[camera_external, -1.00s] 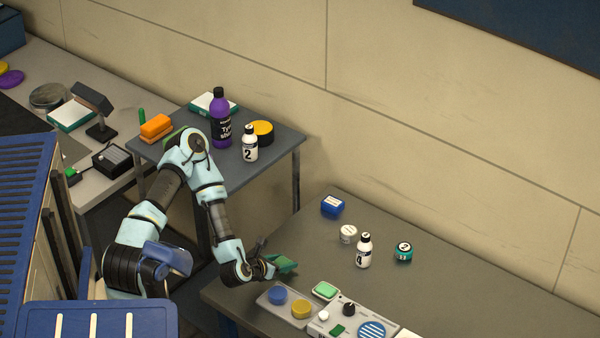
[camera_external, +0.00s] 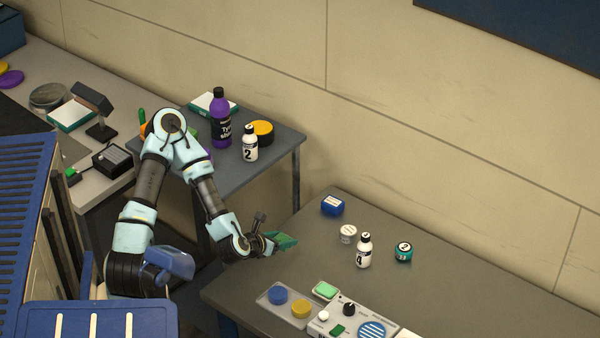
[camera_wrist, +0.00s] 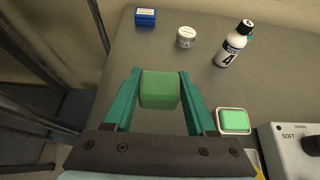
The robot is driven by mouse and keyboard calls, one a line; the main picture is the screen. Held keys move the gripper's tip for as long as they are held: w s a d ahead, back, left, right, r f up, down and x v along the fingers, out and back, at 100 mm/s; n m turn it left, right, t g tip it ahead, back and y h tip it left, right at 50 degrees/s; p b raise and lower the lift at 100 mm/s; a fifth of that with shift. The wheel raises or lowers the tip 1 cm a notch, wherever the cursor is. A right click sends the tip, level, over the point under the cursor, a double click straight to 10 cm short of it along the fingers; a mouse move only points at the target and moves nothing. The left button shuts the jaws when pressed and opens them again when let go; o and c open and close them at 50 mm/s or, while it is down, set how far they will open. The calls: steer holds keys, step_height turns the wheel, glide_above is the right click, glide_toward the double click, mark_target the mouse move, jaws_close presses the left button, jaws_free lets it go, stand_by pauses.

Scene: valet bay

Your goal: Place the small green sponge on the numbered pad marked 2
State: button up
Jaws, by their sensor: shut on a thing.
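My gripper (camera_external: 279,242) is shut on a small green block, the sponge (camera_wrist: 160,90). In the wrist view the block sits between the two teal fingers. In the outside view my gripper is raised above the left edge of the grey table (camera_external: 450,290), and the sponge is hard to tell apart from the fingers there. I cannot make out a pad marked 2 in either view. A bottle marked 2 (camera_external: 250,145) stands on the rear table.
A bottle marked 4 (camera_external: 364,251), a white jar (camera_external: 348,234), a blue box (camera_external: 332,206) and a teal jar (camera_external: 404,252) stand on the grey table. A light green block in a dish (camera_external: 325,290) and a control panel (camera_external: 318,311) lie near its front.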

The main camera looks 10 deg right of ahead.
steer(key=shift+r, duration=0.3)
steer(key=shift+d, duration=0.25)
steer(key=s+d+f+m+g+h+b, duration=0.1)
steer(key=s+d, duration=0.1)
steer(key=d, duration=0.4)
steer(key=s+d+f+m+g+h+b, duration=0.1)
steer(key=d+f+b, duration=0.1)
steer(key=d, duration=0.4)
step_height(320, 180, up, 7)
steer(key=m+g+b, duration=0.8)
steer(key=m+g, duration=0.3)
glide_above(405, 247)
steer(key=shift+m+h, duration=0.3)
steer(key=shift+h, duration=0.1)
step_height(405, 247, down, 10)
steer(key=p, duration=0.2)
steer(key=shift+p, duration=0.35)
steer(key=shift+f, duration=0.1)
